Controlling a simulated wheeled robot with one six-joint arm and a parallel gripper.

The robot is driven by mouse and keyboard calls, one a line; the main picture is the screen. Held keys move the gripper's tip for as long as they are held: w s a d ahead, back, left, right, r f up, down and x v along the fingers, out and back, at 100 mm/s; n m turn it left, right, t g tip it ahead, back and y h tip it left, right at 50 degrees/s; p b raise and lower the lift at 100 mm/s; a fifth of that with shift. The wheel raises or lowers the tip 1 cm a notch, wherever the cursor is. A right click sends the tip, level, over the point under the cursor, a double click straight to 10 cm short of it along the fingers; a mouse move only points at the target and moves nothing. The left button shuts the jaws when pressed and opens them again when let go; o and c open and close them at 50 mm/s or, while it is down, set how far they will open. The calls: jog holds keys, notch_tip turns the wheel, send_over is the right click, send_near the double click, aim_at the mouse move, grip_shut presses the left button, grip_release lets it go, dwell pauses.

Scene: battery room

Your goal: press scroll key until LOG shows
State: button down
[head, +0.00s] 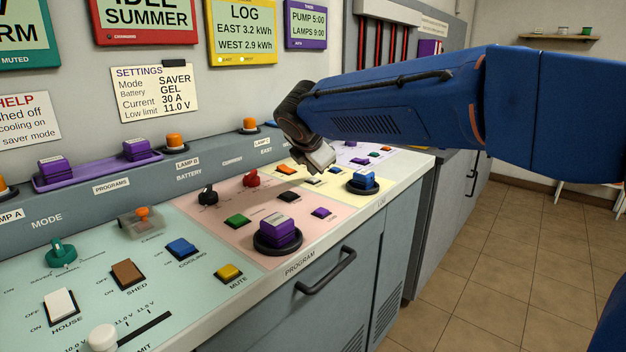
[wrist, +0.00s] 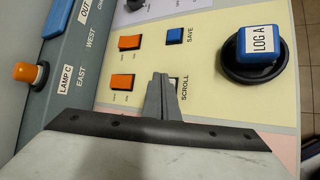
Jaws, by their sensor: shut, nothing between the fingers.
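The yellow-framed display (head: 242,30) on the wall reads LOG, EAST 3.2 kWh, WEST 2.9 kWh. The scroll key (wrist: 175,83) is a small pale key on the cream panel, labelled SCROLL. In the wrist view my gripper's shut fingers (wrist: 161,80) cover much of it. In the head view my gripper (head: 319,164) hangs over the cream panel, close above the keys, with nothing held. I cannot tell whether the fingertips touch the scroll key.
A blue SAVE key (wrist: 175,36) and two orange keys (wrist: 123,82) (wrist: 130,42) lie close by. A blue LOG A block (wrist: 259,42) sits in a round black holder to the right. A purple block (head: 277,230) stands on the pink panel.

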aim_at(313, 180)
jog(key=shift+r, duration=0.4)
jog(key=shift+r, duration=2.5)
